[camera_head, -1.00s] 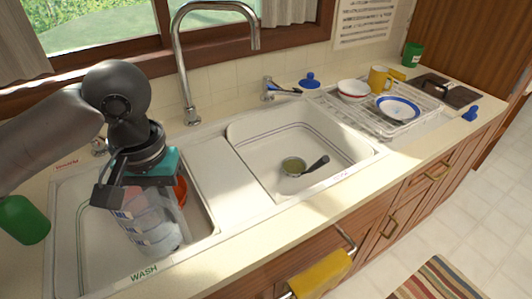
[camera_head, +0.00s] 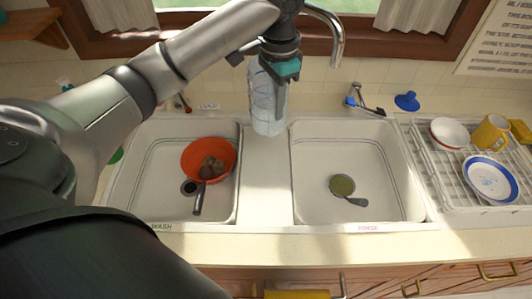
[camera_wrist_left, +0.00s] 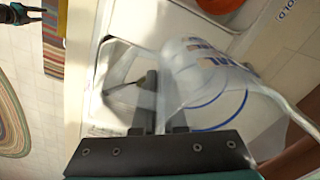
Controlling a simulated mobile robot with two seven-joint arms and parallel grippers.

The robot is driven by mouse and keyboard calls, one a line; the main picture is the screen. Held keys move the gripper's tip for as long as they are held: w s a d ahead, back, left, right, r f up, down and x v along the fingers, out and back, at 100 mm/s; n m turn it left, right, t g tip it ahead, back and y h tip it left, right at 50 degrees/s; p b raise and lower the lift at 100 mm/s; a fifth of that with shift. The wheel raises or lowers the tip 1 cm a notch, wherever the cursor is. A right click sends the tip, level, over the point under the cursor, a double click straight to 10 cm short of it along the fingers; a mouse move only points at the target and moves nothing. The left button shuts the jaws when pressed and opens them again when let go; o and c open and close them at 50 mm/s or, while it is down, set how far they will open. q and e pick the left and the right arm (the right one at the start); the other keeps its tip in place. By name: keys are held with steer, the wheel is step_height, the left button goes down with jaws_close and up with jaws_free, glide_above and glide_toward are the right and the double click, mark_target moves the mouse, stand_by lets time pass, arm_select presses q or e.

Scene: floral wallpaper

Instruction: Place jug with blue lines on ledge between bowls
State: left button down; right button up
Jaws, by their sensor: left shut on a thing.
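The clear jug with blue lines (camera_head: 263,103) is upright at the back of the sink, above or at the rear of the pale ledge (camera_head: 265,182) between the two sink bowls. I cannot tell whether its base touches. My left gripper (camera_head: 281,98) is shut on the jug's upper right side. In the left wrist view the jug (camera_wrist_left: 196,72) shows beside the fingers (camera_wrist_left: 159,105). The left sink bowl (camera_head: 160,205) and right sink bowl (camera_head: 310,200) flank the ledge. My right gripper (camera_wrist_left: 36,13) shows small in the left wrist view's corner, its fingers seemingly apart.
A red bowl (camera_head: 190,160) with brown things and a dark-handled utensil lie in the left sink bowl. A small dark-handled pan (camera_head: 342,185) lies in the right one. A tap (camera_head: 335,40) rises close right of the gripper. A dish rack (camera_head: 440,180) stands right.

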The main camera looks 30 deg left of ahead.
arm_select(q)
steer(key=shift+w+a+r+m+p, duration=0.2)
steer(key=shift+a+r+m+p, duration=0.25)
steer(key=shift+a, duration=0.2)
steer(key=shift+a+f, duration=0.1)
steer(key=shift+f, duration=0.3)
steer(key=shift+w+f+b, duration=0.1)
steer(key=shift+f+b, duration=1)
steer(key=shift+f, duration=8.6)
arm_select(e)
steer(key=shift+d+f, duration=0.25)
arm_select(q)
steer(key=shift+f, duration=0.2)
steer(key=c, duration=1)
jaws_free()
arm_select(e)
steer(key=shift+w, duration=0.1)
